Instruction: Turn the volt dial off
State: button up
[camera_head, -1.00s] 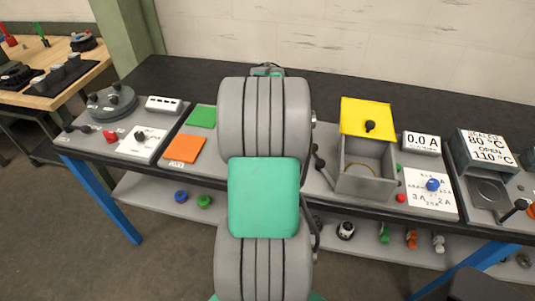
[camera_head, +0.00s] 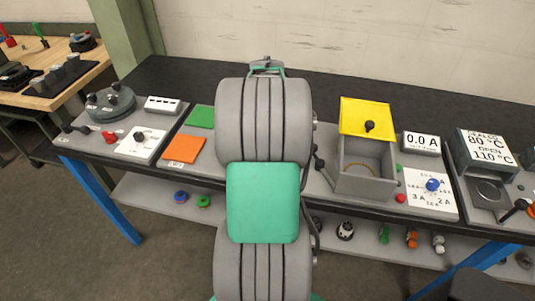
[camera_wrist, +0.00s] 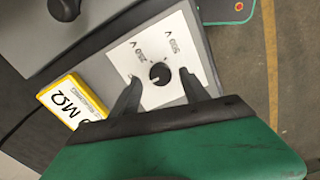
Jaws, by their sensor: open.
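The volt dial (camera_wrist: 160,74) is a small round black knob on a white plate (camera_wrist: 178,38) marked 250 V and 500 V, in the wrist view. I cannot make out clearly which mark it points to. My gripper (camera_wrist: 159,76) is open, with its two dark fingers apart, one on each side of the knob as seen from the wrist. I cannot tell whether they touch it. In the head view my own arm fills the middle, and I cannot see the volt dial or the fingertips there.
A yellow-framed MΩ display (camera_wrist: 72,100) lies beside the white plate. In the head view, a box with a raised yellow lid (camera_head: 367,117) and an ampere dial (camera_head: 432,185) stand right of my arm. Orange (camera_head: 184,149) and green (camera_head: 201,117) squares lie to its left.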

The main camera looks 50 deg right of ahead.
notch_tip(320, 180, up, 6)
dwell(0.5)
